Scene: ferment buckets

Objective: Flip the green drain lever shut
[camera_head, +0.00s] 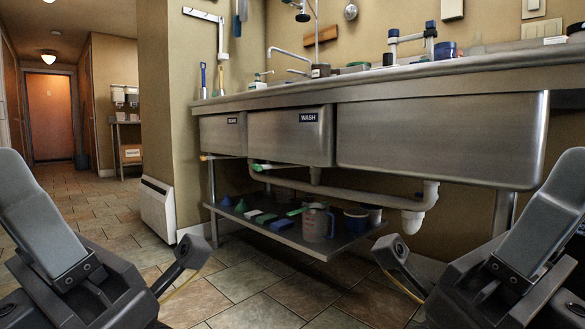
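The green drain lever (261,167) sticks out under the front of the middle sink basin, marked WASH (290,135). It looks roughly level, and its valve is too small to read. My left gripper (95,285) shows in part at the lower left, and my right gripper (490,285) in part at the lower right. Both are in the near foreground, well apart from the lever. Their fingers are not clear enough to show whether they are open or shut, and I see nothing held.
White drain pipe (345,196) runs below the basins. The low shelf (270,240) holds a measuring jug (317,224), funnels and small items. A white heater (157,210) stands at the left. The tiled floor (240,280) ahead is clear.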

